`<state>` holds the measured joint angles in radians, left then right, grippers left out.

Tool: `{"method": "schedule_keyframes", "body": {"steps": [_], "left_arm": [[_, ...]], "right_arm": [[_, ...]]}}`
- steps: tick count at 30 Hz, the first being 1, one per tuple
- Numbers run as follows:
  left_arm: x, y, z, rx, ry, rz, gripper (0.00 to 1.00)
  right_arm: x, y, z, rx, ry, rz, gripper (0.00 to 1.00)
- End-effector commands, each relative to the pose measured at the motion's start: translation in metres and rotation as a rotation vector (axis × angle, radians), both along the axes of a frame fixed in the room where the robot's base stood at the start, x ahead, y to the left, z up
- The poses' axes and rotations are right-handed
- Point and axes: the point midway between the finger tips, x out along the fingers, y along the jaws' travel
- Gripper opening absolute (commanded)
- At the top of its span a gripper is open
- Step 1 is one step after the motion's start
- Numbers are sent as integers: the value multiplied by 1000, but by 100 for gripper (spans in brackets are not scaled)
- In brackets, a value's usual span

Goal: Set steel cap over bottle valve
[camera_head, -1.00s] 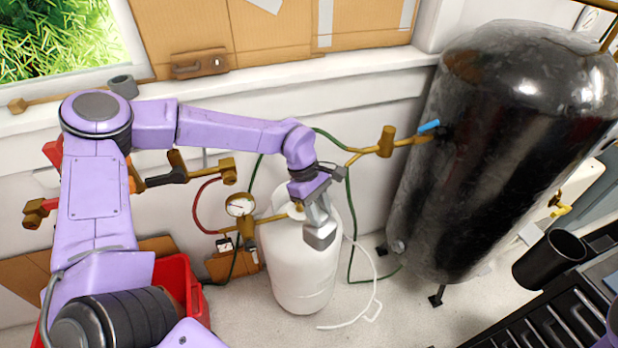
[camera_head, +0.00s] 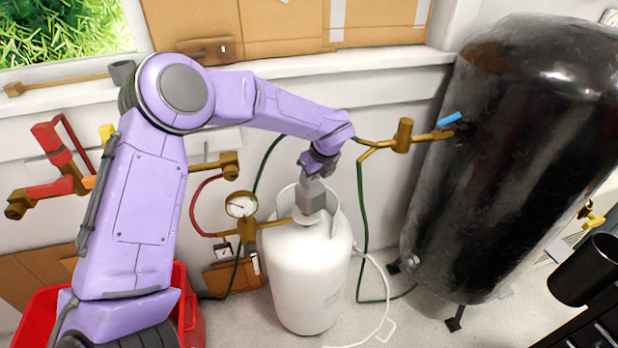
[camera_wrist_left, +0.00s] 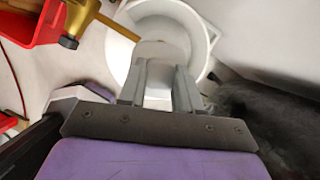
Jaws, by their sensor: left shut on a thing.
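The white gas bottle (camera_head: 306,285) stands upright on the floor, with a white collar around its top. My left gripper (camera_head: 311,203) points down at the top of the bottle, inside the collar. It is shut on the grey steel cap (camera_wrist_left: 154,50), which shows between the two fingers in the left wrist view. The cap is over the middle of the collar (camera_wrist_left: 115,45). The valve is hidden behind the cap and gripper, so I cannot tell whether the cap touches it. My right gripper is out of view.
A brass regulator with a gauge (camera_head: 241,205) and pipe sits close at the bottle's left. A large black tank (camera_head: 500,160) stands at the right. A red crate (camera_head: 189,318) is at lower left. A green hose (camera_head: 362,225) runs behind the bottle.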

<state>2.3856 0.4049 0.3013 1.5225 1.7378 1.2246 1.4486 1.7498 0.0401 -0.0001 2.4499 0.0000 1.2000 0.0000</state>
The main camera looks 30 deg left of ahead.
Motion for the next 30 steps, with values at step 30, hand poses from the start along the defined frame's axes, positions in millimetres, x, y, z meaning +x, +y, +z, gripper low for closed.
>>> {"method": "schedule_keyframes", "body": {"steps": [30], "left_arm": [[15, 17, -53, -2, 0, 402, 0]], "right_arm": [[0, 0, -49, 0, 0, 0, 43]]}}
